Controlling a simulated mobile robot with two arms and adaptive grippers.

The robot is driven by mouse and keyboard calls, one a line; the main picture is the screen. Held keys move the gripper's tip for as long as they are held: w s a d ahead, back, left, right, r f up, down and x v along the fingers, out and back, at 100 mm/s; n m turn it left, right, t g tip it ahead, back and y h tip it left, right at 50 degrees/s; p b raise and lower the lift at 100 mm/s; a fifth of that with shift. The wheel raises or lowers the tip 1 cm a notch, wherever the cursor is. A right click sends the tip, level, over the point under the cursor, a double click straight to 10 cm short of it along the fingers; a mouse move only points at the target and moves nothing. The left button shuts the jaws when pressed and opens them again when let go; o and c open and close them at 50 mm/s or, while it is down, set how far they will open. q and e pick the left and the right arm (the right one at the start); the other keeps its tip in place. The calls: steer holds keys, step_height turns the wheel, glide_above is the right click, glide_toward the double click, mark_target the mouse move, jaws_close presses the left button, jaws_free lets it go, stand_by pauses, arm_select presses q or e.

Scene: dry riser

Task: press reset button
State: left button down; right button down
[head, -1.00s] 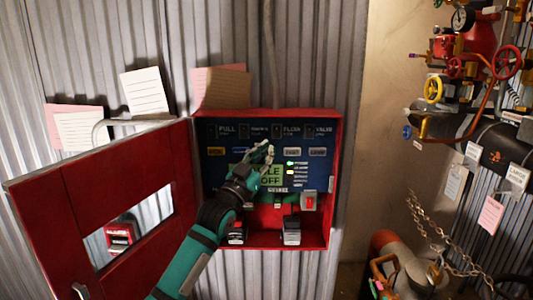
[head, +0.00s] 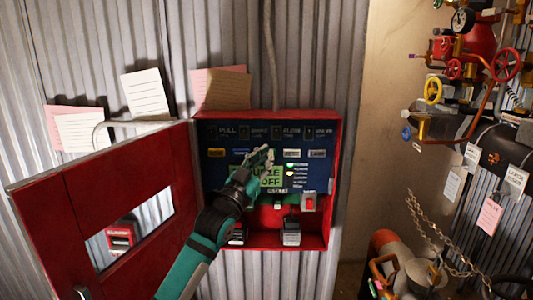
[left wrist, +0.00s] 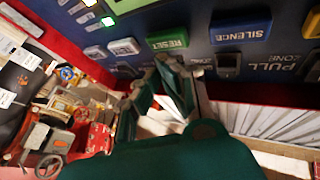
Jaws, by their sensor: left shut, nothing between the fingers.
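The green RESET button (left wrist: 167,40) shows in the left wrist view on a dark blue panel, beside the blue SILENCE button (left wrist: 240,28). In the head view, my left gripper hides the RESET button. The panel (head: 222,134) sits inside an open red wall cabinet (head: 336,180). My left gripper (head: 262,155) is shut and empty, its tips in front of the button row. In the left wrist view, the fingertips (left wrist: 180,66) appear just below the RESET button. I cannot tell whether they touch the panel. My right gripper is not in view.
The red cabinet door (head: 120,180) stands open on the left. A green display (head: 271,181), partly covered by my gripper, sits below the buttons. A red switch (head: 310,202) is at the lower right. Pipes and valve wheels (head: 433,91) are on the right.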

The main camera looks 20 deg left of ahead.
arm_select(q)
steer(key=s+p, duration=0.1)
steer(key=s, duration=0.1)
steer(key=s+d+p, duration=0.1)
steer(key=s, duration=0.1)
steer(key=shift+s+d, duration=0.2)
steer(key=shift+s, duration=0.2)
stand_by(0.5)
